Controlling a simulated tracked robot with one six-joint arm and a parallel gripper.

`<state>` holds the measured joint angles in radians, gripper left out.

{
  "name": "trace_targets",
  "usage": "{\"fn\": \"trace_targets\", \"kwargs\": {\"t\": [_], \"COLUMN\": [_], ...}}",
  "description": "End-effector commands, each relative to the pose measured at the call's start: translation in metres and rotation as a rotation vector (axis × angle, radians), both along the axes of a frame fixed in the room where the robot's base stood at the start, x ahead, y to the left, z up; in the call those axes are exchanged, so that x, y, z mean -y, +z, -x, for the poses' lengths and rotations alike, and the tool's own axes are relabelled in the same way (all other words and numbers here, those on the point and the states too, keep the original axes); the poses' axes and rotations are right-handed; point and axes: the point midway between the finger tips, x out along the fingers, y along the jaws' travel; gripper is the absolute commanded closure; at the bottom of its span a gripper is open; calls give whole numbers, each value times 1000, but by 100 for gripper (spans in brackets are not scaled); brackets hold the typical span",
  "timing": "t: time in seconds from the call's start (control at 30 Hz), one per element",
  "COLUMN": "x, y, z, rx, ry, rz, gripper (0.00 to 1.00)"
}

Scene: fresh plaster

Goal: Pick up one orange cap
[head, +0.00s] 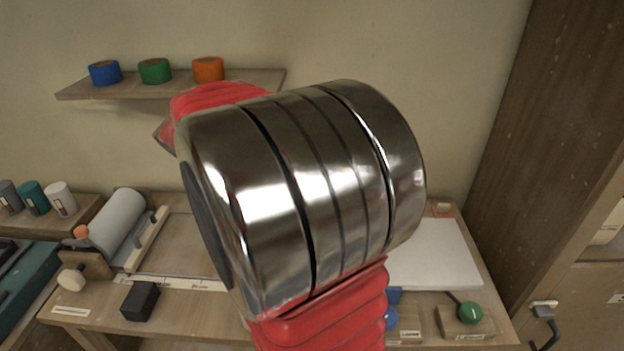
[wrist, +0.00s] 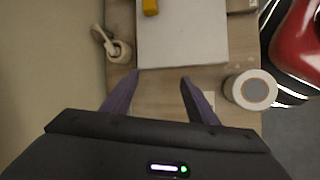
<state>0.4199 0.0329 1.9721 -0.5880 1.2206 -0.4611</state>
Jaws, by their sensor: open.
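My gripper (wrist: 160,77) is open and empty in the wrist view, its two dark fingers apart over bare wooden tabletop just short of a white board. In the head view my arm's big metal joint hides the gripper and the middle of the table. No orange cap can be made out for certain. A small orange thing (head: 443,209) shows at the back right of the table, too small to identify. An orange round piece (head: 82,231) sits at the end of the paper roll holder on the left.
The white board (wrist: 183,38) has a yellow block (wrist: 150,7) on it. A white roll (wrist: 250,90) stands right of the fingers, a small pot (wrist: 119,50) left. A shelf (head: 170,84) carries blue, green and orange rolls. A black block (head: 140,300) lies front left.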

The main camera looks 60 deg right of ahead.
Motion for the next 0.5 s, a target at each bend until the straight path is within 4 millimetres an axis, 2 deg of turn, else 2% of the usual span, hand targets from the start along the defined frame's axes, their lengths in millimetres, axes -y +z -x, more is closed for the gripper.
{"fn": "trace_targets", "kwargs": {"t": [0.03, 0.1, 0.5], "x": [17, 38, 158], "y": [-5, -9, -41], "z": [1, 3, 30], "rx": [-46, -106, -462], "ry": [-3, 0, 10], "rz": [8, 21, 46], "gripper": [47, 47, 47]}}
